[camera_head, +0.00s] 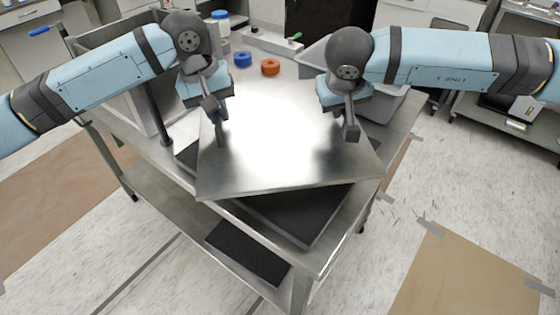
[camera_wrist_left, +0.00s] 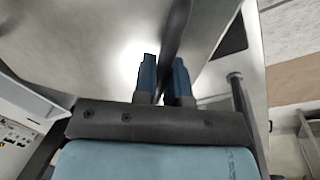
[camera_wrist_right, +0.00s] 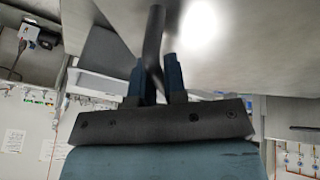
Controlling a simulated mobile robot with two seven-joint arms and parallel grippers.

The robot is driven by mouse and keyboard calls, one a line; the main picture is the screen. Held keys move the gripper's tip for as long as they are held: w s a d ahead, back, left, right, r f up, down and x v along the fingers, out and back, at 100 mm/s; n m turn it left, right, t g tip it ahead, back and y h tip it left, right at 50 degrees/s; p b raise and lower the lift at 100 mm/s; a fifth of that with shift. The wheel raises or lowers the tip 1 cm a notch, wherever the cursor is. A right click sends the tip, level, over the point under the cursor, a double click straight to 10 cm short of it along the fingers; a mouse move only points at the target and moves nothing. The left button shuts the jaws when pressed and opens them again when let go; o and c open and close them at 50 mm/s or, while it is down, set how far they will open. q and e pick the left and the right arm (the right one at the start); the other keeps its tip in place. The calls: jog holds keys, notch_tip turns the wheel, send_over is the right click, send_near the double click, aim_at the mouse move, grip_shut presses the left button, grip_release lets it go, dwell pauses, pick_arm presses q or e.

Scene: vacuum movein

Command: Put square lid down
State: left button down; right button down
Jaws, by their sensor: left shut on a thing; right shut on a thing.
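The square lid (camera_head: 285,175) is a flat, shiny metal plate with a dark handle bar on each side. It shows in the middle of the head view, over the table and a dark square piece (camera_head: 305,215). My left gripper (camera_head: 215,112) is shut on the lid's left handle (camera_wrist_left: 174,45). My right gripper (camera_head: 350,108) is shut on the lid's right handle (camera_wrist_right: 153,40). The plate is turned relative to the dark piece, which shows beyond its front edge. I cannot tell whether the plate touches anything beneath, as it hides that area.
The metal table (camera_head: 345,235) has a lower shelf with a black mat (camera_head: 247,252). Blue (camera_head: 243,59) and orange (camera_head: 270,67) round items stand behind the lid. A grey bin (camera_head: 385,103) is at the right rear. A dark post (camera_head: 157,115) stands left of the lid.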

aim_at(338, 124)
pick_arm(q)
jog(key=shift+w+a+f, duration=0.1)
jog(key=shift+f, duration=0.5)
pick_arm(e)
jog(key=shift+d+f, duration=0.1)
jog(key=shift+f, duration=0.5)
pick_arm(q)
jog(key=shift+f+b, duration=0.1)
jog(key=shift+b, duration=0.25)
pick_arm(e)
jog(key=shift+f, duration=0.1)
